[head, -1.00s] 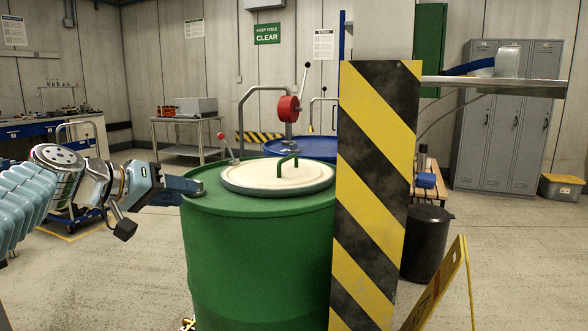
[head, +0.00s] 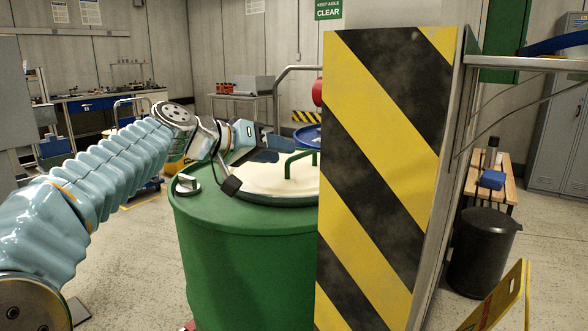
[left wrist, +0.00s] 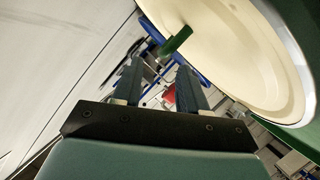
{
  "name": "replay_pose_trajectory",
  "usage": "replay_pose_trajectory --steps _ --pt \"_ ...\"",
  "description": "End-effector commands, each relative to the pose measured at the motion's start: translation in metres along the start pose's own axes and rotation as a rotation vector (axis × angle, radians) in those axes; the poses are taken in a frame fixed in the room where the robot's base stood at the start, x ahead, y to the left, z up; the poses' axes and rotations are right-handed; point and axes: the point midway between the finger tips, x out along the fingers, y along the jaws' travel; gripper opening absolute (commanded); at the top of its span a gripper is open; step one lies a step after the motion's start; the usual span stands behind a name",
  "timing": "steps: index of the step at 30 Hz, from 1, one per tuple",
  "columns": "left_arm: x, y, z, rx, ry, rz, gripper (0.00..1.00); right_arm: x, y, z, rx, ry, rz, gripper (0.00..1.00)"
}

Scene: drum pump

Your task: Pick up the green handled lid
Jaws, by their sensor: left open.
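The lid (head: 268,182) is a cream disc with a dark rim and a green bar handle (head: 300,158). It lies on top of the green drum (head: 240,260); its right part is hidden behind a striped post. My left gripper (head: 285,145) is above the lid, close to the handle, open and empty. In the left wrist view the two fingers (left wrist: 160,88) point toward the green handle (left wrist: 176,40), which shows just beyond and between the fingertips, apart from them. The cream lid (left wrist: 235,50) fills the upper right there. My right gripper is not in view.
A yellow and black striped post (head: 385,180) stands in front of the drum's right side. A black bin (head: 482,250) and a yellow floor sign (head: 500,300) are to the right. A blue drum top (head: 308,137) shows behind the lid.

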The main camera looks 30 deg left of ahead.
Motion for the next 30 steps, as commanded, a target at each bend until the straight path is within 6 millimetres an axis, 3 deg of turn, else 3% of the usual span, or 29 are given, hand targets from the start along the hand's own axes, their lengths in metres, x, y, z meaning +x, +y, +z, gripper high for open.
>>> replay_pose_trajectory --steps 8,15,24,30 --pt "0.027 -0.001 -0.003 -0.002 -0.002 0.000 0.42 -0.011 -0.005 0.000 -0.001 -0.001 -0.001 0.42" --pt "0.064 -0.003 -0.007 -0.002 -0.002 0.000 0.42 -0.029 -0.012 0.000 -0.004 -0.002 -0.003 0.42" --pt "0.071 -0.004 -0.005 0.000 0.001 0.000 0.42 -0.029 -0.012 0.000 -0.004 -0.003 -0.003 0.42" --pt "0.071 -0.004 -0.005 0.000 0.001 -0.001 0.12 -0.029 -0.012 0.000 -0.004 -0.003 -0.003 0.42"
